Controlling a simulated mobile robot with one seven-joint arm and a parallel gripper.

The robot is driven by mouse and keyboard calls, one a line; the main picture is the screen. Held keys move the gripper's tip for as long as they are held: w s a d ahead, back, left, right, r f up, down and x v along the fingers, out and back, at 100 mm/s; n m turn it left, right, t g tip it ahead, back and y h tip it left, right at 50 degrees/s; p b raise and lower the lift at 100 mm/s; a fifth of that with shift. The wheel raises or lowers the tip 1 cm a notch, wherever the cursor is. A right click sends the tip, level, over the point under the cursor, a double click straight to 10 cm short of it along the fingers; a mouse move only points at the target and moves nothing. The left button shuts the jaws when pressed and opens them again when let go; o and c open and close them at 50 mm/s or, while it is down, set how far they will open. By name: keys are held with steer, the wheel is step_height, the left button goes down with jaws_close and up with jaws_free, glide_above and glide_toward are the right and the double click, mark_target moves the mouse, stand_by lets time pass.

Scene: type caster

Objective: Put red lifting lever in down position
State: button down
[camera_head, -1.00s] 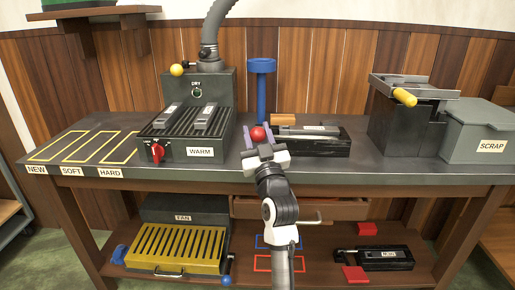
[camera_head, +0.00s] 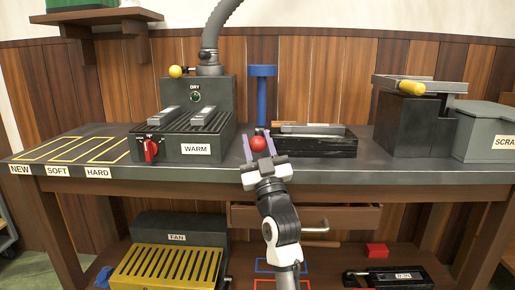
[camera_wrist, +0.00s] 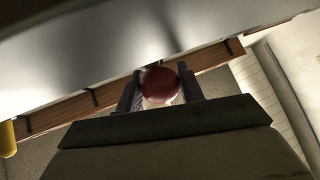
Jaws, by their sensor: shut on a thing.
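The red ball knob of the lifting lever (camera_head: 258,145) is at the left end of a black mould-like block (camera_head: 315,147) on the bench. My gripper (camera_head: 259,147) reaches up from the front, with one pale purple finger on each side of the knob. In the wrist view the red knob (camera_wrist: 160,85) sits between the two fingers, and my gripper (camera_wrist: 160,92) is shut on it. The lever's rod is mostly hidden, so its exact angle is hard to tell.
A blue post (camera_head: 262,95) stands just behind the knob. The warming unit (camera_head: 194,150) with a red dial is to the left. A dark machine with a yellow handle (camera_head: 411,87) and the scrap bin (camera_head: 490,131) are to the right. The bench's left end is clear.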

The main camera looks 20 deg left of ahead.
stand_by(0.3)
steer(key=c, duration=0.9)
jaws_free()
step_height(320, 180, up, 20)
steer(key=p, duration=0.6)
